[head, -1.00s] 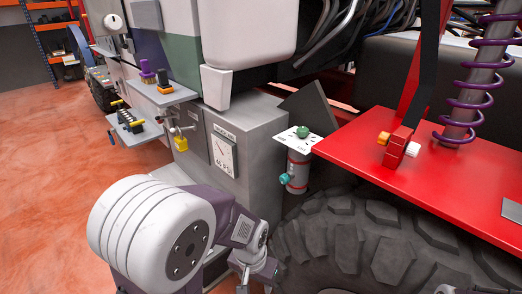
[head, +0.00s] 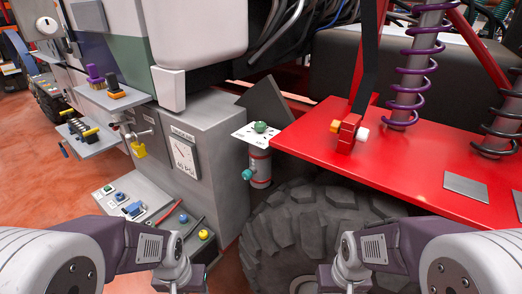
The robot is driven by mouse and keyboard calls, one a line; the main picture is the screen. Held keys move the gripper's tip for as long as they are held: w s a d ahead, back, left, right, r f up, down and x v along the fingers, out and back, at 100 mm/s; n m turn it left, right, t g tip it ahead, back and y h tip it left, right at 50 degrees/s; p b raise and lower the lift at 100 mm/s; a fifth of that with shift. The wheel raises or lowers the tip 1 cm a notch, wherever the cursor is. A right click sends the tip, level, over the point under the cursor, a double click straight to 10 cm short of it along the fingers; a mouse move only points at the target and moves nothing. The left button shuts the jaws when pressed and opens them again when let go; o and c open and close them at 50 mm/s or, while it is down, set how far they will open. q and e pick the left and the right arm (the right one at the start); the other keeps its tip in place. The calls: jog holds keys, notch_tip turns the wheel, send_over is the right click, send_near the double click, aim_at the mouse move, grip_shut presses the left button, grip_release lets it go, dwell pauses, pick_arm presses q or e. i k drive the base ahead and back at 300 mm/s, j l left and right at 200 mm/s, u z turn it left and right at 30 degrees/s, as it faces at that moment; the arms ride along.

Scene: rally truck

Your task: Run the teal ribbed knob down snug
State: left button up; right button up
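A small teal knob (head: 248,174) sticks out of the left side of a grey and red canister (head: 260,165), beside the big tyre. Its ribs are too small to make out. A greener round knob (head: 261,127) sits on a white marked plate (head: 243,134) above the canister. I cannot tell how far either knob is screwed down. Links of both my arms show along the bottom edge, well below and apart from the knobs. Neither pair of gripper fingers can be made out in the head view.
A red panel (head: 390,175) with a red latch (head: 347,131) and coil springs juts out at right above the tyre (head: 310,225). A gauge box (head: 205,130) stands left of the canister. A low tray (head: 125,190) with buttons and levers lies at lower left.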

aim_at(247, 174)
jog(key=j+u, duration=0.2)
jog(key=j, duration=0.5)
jog(key=i+j+u, duration=0.2)
jog(key=j, duration=0.5)
jog(key=k+j, duration=0.05)
